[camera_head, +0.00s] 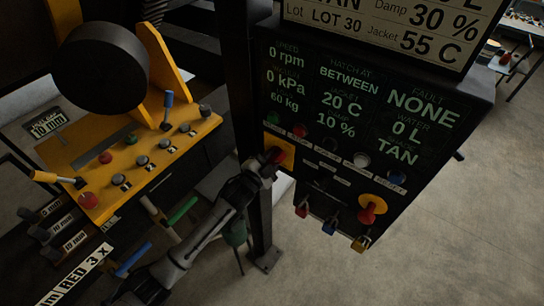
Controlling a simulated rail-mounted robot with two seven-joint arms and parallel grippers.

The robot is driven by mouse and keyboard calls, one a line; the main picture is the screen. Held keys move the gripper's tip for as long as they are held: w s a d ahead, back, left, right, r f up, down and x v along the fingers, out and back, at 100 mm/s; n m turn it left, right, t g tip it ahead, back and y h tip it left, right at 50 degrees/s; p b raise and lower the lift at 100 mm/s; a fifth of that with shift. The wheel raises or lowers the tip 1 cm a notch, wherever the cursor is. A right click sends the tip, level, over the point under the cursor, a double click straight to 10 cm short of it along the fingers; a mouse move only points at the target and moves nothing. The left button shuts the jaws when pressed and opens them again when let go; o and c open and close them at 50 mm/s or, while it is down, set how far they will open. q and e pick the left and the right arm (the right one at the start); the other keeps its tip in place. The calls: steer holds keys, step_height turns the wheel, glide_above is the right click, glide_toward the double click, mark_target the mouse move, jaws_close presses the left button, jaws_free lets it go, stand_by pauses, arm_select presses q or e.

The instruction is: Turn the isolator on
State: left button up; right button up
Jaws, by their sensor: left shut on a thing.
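The isolator is a red handle (275,155) on a yellow plate (287,152) at the left edge of the dark control panel (333,140). My left arm comes up from the bottom left. My left gripper (268,160) is at the handle and shut on it, covering part of it. The handle's exact angle is hard to tell because the fingers hide much of it. My right gripper is not in view.
A dark post (260,215) stands close behind my arm. A yellow console (150,160) with buttons and a blue lever is at left.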

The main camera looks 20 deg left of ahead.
arm_select(q)
steer(key=shift+f, duration=0.1)
stand_by(0.5)
steer(key=o, duration=0.9)
steer(key=shift+s, duration=0.1)
steer(key=shift+s+a, duration=0.1)
steer(key=shift+s, duration=0.15)
steer(key=b+v, duration=0.2)
steer(key=v, duration=1.1)
steer(key=shift+n, duration=0.3)
